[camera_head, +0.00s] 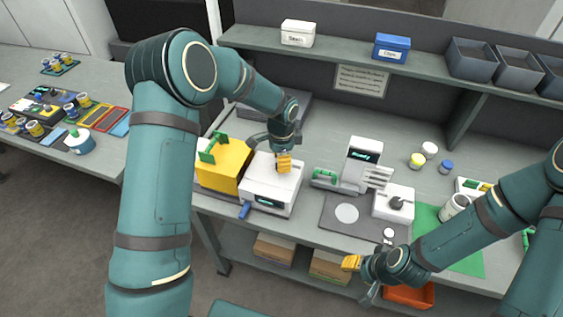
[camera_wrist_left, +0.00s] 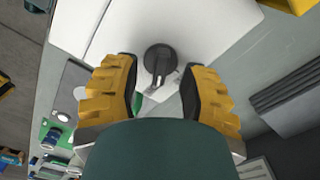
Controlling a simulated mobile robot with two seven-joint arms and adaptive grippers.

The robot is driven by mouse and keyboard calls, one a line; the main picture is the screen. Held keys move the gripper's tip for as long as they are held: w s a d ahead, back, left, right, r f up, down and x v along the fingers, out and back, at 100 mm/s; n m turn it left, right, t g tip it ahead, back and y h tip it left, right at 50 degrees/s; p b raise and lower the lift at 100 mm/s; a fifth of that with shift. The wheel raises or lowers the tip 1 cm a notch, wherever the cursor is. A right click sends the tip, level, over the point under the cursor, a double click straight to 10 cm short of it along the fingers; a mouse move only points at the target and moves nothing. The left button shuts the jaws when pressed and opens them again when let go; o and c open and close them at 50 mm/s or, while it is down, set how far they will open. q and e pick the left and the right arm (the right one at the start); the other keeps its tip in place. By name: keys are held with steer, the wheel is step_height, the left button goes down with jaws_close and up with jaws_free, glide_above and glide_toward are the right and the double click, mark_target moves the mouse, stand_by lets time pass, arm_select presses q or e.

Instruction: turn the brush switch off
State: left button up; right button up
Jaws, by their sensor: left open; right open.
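A dark round knob with a short lever (camera_wrist_left: 160,62) sits on the white top of a box in the left wrist view, and I take it to be the brush switch. In the head view the white box with a small display (camera_head: 270,188) is under my left gripper (camera_head: 284,162), which hides the knob there. My left gripper is open. Its two yellow-padded fingers (camera_wrist_left: 162,92) stand on either side of the lever's end, with a gap to each. I cannot tell how high they are above the box. My right gripper (camera_head: 358,276) is open and empty by the bench's front edge.
A yellow box with a green handle (camera_head: 222,165) stands left of the white box. To the right are a device with a lit display (camera_head: 362,160) and a white block with a grey lever knob (camera_head: 394,203). An orange bin (camera_head: 408,296) is low at the front.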

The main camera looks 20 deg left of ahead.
arm_select(q)
steer(key=shift+f, duration=0.7)
jaws_close()
